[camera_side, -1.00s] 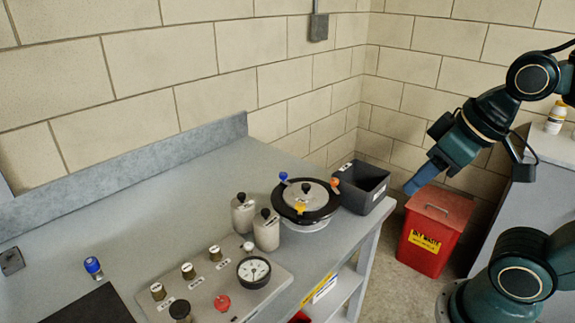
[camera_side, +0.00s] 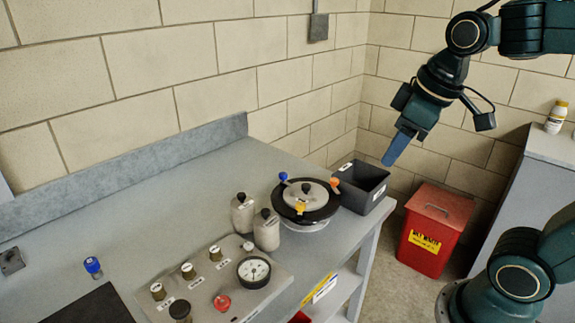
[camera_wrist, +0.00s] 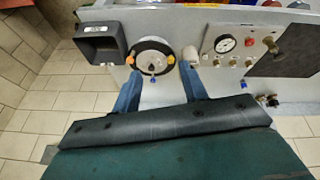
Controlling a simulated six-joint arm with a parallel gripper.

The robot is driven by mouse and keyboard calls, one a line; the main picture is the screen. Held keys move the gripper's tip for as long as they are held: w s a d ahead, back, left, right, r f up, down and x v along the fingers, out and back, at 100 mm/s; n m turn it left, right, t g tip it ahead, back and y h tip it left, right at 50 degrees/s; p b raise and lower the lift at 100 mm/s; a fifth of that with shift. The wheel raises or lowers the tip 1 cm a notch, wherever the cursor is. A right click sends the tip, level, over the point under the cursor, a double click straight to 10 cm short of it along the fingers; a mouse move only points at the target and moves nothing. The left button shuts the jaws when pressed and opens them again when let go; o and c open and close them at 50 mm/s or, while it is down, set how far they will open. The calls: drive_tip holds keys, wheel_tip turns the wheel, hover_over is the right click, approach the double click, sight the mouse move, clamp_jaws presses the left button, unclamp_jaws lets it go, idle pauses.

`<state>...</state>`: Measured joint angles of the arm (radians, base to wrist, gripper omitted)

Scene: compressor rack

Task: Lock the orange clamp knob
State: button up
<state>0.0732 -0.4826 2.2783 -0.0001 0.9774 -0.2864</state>
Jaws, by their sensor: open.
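A round black pot with a grey lid (camera_side: 310,191) stands at the bench's right end. An orange knob (camera_side: 335,182) is on its rim on the bin side, a yellow-orange knob (camera_side: 300,207) at the front and a blue knob (camera_side: 284,176) at the back. In the wrist view, two orange-toned knobs, left (camera_wrist: 131,60) and right (camera_wrist: 171,60), flank the lid, with the blue knob (camera_wrist: 152,78) below. My gripper (camera_side: 390,161) is open and empty, up and right of the pot, apart from it. Its blue fingers (camera_wrist: 160,70) frame the pot in the wrist view.
A dark open bin (camera_side: 362,187) stands right beside the pot. Two grey canisters (camera_side: 266,231) stand to its left. A panel with a gauge (camera_side: 254,271) and valves lies in front. A red waste bin (camera_side: 434,230) is on the floor. The rear bench is mostly clear.

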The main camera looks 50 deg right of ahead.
drive_tip(key=w+d+n+g, duration=0.2)
drive_tip(key=w+d+n, duration=0.25)
drive_tip(key=w, duration=0.55)
drive_tip(key=n+g, duration=0.2)
drive_tip(key=n, duration=0.1)
hover_over(334, 180)
wheel_tip(334, 180, down, 5)
drive_tip(key=shift+d+f, duration=0.15)
drive_tip(key=shift+f, duration=0.1)
drive_tip(key=shift+f, duration=6.85)
clamp_jaws()
